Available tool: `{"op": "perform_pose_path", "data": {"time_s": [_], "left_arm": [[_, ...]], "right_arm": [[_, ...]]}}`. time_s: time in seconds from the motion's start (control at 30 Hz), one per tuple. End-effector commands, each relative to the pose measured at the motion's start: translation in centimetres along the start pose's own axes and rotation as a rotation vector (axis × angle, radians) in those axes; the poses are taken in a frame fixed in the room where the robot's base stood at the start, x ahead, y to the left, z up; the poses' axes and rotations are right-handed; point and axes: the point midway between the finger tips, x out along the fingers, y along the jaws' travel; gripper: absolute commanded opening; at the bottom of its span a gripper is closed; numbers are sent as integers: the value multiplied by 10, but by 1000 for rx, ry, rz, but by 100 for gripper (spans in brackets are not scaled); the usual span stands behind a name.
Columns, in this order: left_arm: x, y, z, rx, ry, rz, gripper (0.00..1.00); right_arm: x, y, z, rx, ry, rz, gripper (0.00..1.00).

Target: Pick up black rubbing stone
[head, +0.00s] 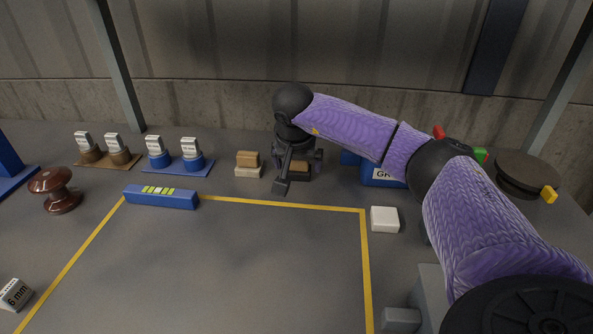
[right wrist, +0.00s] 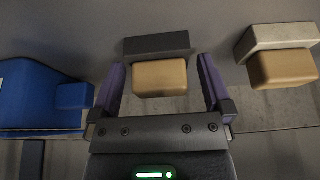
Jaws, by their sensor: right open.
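The black rubbing stone (right wrist: 157,43) has a dark block and a tan wooden handle. In the right wrist view it lies between the two purple fingers of my right gripper (right wrist: 161,68), which is open around the handle, with a gap on each side. In the head view my right gripper (head: 299,158) is over the stone at the back of the table. Part of the stone's tan handle (head: 300,170) shows there and the rest is hidden by the gripper. My left gripper is not in view.
A similar stone with a pale base (head: 248,171) stands just left; it also shows in the right wrist view (right wrist: 281,69). A blue container (head: 380,177) is to the right. A white block (head: 384,219) sits nearer. The yellow-outlined area (head: 240,260) is clear.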

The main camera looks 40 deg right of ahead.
Motion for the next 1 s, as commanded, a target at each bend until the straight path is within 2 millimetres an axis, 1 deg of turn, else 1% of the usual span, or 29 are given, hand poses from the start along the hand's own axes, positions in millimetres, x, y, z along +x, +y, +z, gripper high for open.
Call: {"op": "perform_pose_path", "data": {"time_s": [0.03,0.07,0.1,0.17,0.2,0.27,0.3,0.37,0.4,0.43,0.47,0.6,0.67,0.77,0.8,0.9,1.0], "left_arm": [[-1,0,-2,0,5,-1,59],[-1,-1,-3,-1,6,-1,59],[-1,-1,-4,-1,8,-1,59],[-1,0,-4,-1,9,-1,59],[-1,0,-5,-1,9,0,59],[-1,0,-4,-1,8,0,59],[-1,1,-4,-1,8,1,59],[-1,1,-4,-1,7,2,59],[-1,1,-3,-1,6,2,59],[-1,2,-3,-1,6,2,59],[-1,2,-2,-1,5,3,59],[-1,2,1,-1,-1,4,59],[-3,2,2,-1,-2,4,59],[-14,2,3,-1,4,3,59],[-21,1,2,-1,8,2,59],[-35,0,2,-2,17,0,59],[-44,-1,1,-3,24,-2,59]], "right_arm": [[-1,0,0,0,0,0,94],[-1,0,0,0,0,0,87],[-1,0,0,0,0,0,79],[-1,0,0,0,0,0,66],[-1,0,0,0,0,0,58],[-1,0,0,0,0,0,45],[-1,0,0,1,0,0,36],[-1,0,0,1,0,0,24],[-1,0,0,1,0,0,15],[-1,0,0,1,0,0,9],[-1,0,0,1,1,0,7],[-1,0,0,1,1,0,7],[-4,0,-2,1,1,-1,7],[-25,0,-10,3,4,-3,7],[-37,0,-15,4,5,-5,7],[-64,0,-26,3,6,-6,7],[-83,0,-34,4,5,-4,7]]}}
